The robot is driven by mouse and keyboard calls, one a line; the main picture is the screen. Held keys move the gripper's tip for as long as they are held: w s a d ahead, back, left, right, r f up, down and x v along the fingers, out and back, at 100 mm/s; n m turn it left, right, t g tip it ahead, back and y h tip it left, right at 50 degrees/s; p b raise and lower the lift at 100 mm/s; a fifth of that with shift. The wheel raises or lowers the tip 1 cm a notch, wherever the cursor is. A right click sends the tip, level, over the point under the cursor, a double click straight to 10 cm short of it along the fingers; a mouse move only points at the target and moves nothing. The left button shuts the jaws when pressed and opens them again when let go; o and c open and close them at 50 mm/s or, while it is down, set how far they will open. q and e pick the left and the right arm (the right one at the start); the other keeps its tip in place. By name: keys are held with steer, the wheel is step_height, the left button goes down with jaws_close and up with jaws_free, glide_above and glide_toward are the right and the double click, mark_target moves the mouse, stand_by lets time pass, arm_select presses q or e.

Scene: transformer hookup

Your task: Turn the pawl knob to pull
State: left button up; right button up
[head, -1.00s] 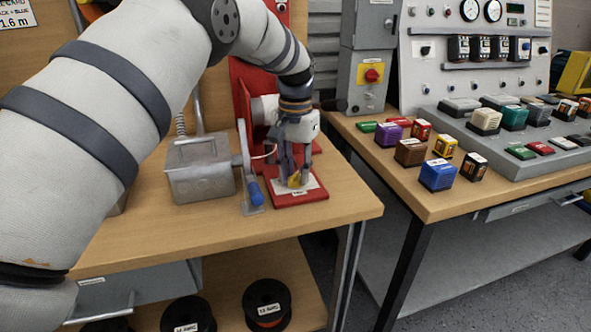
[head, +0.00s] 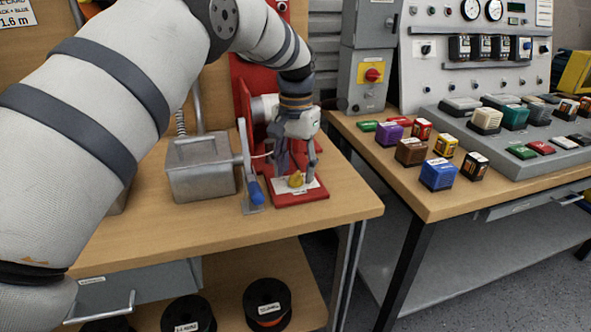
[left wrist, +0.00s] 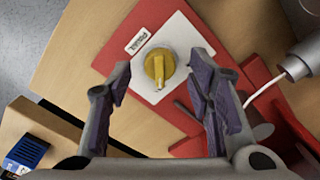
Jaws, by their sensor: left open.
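The yellow pawl knob (head: 296,179) sits on a white plate on the red base at the bench's right end. In the left wrist view the knob (left wrist: 159,65) shows a pale pointer line toward the bottom of the picture. A small label (left wrist: 138,41), hard to read, lies beside it. My left gripper (head: 297,171) is over the knob, pointing down and open. In the left wrist view its fingers (left wrist: 160,82) stand apart on either side, with visible gaps to the knob. My right gripper is not in view.
A grey metal box (head: 201,168) and a blue-handled lever (head: 255,190) stand left of the red base (head: 300,198). A red upright is close behind the gripper. A white cable (left wrist: 265,88) runs nearby. Coloured blocks (head: 437,174) fill the right bench.

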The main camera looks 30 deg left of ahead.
mark_target(295, 174)
arm_select(q)
step_height(295, 174, up, 11)
steer(key=shift+r, duration=0.15)
stand_by(0.4)
